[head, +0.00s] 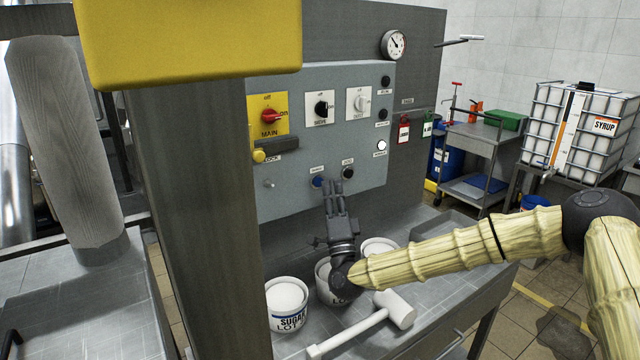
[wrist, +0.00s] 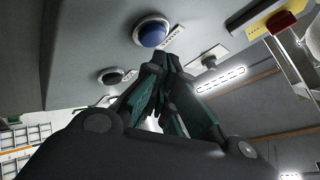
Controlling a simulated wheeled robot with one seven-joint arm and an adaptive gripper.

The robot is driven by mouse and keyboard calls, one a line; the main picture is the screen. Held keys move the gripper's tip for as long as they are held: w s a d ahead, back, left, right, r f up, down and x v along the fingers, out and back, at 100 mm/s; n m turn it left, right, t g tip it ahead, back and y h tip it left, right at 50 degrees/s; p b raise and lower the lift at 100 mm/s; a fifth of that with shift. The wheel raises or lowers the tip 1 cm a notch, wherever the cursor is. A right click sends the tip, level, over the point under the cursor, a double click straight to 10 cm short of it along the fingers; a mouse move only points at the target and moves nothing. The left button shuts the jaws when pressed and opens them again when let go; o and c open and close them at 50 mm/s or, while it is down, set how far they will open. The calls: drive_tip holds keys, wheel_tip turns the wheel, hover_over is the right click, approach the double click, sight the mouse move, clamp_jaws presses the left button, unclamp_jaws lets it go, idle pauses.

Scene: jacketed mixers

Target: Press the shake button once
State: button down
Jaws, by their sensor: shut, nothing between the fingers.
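A grey control panel (head: 300,205) faces me. In the wrist view, the blue button (wrist: 152,32) is just beyond the fingertips (wrist: 162,60), with the black button (wrist: 112,76) to the left. The fingers appear apart from both.
The panel also carries a red MAIN switch (head: 270,116), two more rotary switches, a yellow knob (head: 259,156) and a white button (head: 381,146). White tubs, including a SUGAR tub (head: 287,304), and a mallet (head: 396,309) are on the bench below. A grey post (head: 205,230) stands left.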

drive_tip(key=shift+w+a+b, duration=0.15)
drive_tip(key=shift+b, duration=0.2)
idle(0.3)
drive_tip(key=shift+w+a, duration=0.15)
drive_tip(key=shift+w, duration=0.05)
drive_tip(key=shift+w+a+b, duration=0.2)
drive_tip(key=shift+w+b, duration=0.15)
drive_tip(key=shift+b, duration=0.2)
idle(0.9)
drive_tip(key=shift+s, duration=0.1)
drive_tip(key=shift+s+d+b, duration=0.3)
drive_tip(key=shift+s+d, duration=0.2)
drive_tip(key=shift+s, duration=0.15)
idle(0.4)
drive_tip(key=shift+s+d+b, duration=0.3)
drive_tip(key=shift+s+d, duration=0.45)
drive_tip(key=shift+s, duration=0.25)
drive_tip(key=shift+s+d+b, duration=0.25)
drive_tip(key=shift+s+d, duration=0.45)
drive_tip(key=shift+s, duration=0.3)
